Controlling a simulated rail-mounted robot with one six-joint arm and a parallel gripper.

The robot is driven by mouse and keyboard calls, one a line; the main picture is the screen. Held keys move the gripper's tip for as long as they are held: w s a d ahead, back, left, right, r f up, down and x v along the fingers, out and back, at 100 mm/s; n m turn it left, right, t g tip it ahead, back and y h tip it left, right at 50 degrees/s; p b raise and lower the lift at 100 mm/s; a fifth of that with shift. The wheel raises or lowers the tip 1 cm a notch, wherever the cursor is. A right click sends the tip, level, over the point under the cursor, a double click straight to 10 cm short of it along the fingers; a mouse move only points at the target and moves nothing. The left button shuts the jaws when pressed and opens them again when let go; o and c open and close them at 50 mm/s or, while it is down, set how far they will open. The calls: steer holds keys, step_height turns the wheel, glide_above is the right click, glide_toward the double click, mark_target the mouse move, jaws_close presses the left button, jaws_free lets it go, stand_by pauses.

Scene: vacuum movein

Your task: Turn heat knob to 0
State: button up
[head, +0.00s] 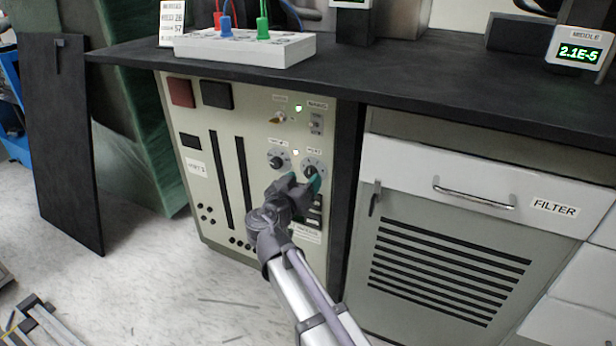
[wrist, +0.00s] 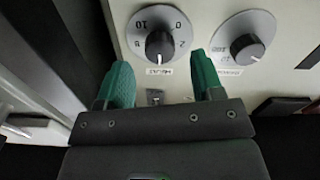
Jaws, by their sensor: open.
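Two round knobs sit side by side on the beige control panel (head: 231,155); their small labels are hard to read, so I cannot tell by label which is heat. The right knob (head: 313,168) in the head view is nearest my gripper (head: 304,180). In the wrist view, a black knob (wrist: 159,43) on a grey dial numbered 0, 2, 8 and 10 lies just beyond my open gripper (wrist: 161,72), between the lines of its teal fingertips. A small light mark shows at its lower edge. The fingers appear apart from it. The other knob (wrist: 246,46) is to the right.
A toggle switch (head: 279,117) and a small switch (head: 316,123) sit above the knobs. The black counter (head: 420,85) overhangs the panel. The filter cabinet (head: 440,255) stands to the right. The floor (head: 190,290) at left front is mostly clear.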

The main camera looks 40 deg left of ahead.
mark_target(309, 174)
steer(key=shift+w+a, duration=0.15)
steer(key=shift+w, duration=0.65)
steer(key=shift+w+a, duration=0.15)
steer(key=shift+w, duration=0.6)
steer(key=shift+c, duration=0.4)
steer(key=c, duration=0.8)
steer(key=shift+c, duration=0.2)
steer(key=shift+n, duration=0.3)
